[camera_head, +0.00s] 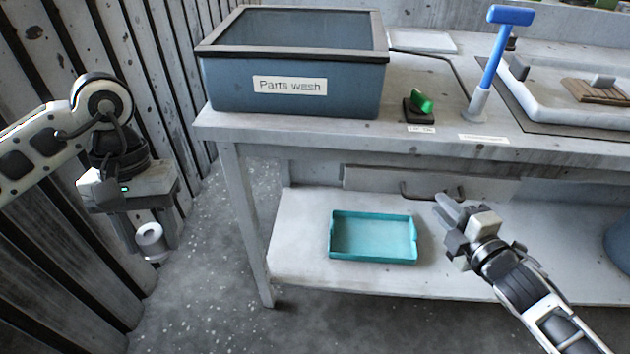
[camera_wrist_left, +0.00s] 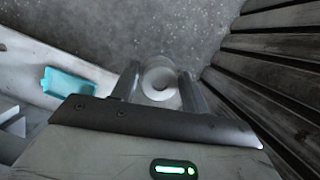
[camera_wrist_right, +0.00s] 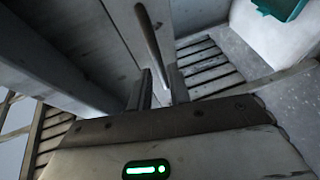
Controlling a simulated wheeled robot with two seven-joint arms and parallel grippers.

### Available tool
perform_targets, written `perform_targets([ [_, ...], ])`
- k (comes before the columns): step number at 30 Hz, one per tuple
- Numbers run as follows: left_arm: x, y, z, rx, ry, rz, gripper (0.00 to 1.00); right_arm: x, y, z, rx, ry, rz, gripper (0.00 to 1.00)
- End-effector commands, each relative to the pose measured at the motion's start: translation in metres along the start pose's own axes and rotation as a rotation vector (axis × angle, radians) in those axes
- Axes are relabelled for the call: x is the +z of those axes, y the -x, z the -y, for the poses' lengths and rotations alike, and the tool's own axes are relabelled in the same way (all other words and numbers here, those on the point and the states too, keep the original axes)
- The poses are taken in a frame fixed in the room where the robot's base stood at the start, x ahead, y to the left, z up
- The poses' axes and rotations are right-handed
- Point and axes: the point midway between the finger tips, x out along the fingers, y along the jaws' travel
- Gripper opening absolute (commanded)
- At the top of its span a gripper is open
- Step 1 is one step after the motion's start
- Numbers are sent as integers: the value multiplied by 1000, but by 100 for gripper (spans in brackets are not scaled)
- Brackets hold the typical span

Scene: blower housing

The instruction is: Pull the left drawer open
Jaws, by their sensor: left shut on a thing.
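The drawer (camera_head: 375,180) is a pale grey front under the bench top, with a dark bar handle (camera_head: 418,193). It looks closed. My right gripper (camera_head: 442,207) is at the right part of the handle. In the right wrist view the handle (camera_wrist_right: 148,32) runs down to between the two open fingers (camera_wrist_right: 158,90); I cannot tell whether they touch it. My left gripper (camera_head: 152,240) is away to the left, off the bench, shut on a white cylindrical part (camera_head: 150,234). That part also shows between the fingers in the left wrist view (camera_wrist_left: 160,82).
A teal tray (camera_head: 374,240) sits on the lower shelf (camera_head: 300,225). A blue-grey Parts wash bin (camera_head: 290,98), a green part on a black block (camera_head: 420,105) and a blue hammer-shaped tool (camera_head: 492,60) stand on the bench. A slatted wall is close at left.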

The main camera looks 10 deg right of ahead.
Motion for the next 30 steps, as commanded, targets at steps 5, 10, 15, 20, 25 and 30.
perform_targets([
  [5,-1,-4,0,0,0,-1,20,0,-26,0,2,0,0,19],
  [10,-1,-4,0,0,0,-1,20,0,-36,0,-1,0,1,19],
  [15,-1,-4,0,0,0,-1,20,0,-38,0,-2,-1,0,19],
  [20,-1,-4,0,0,0,-1,20,0,-37,0,-2,-1,0,8],
  [25,-1,-4,0,0,0,-1,20,0,-37,0,-1,-1,0,0],
  [30,0,0,0,0,-1,-1,20,-8,-34,0,-3,-1,-12,0],
])
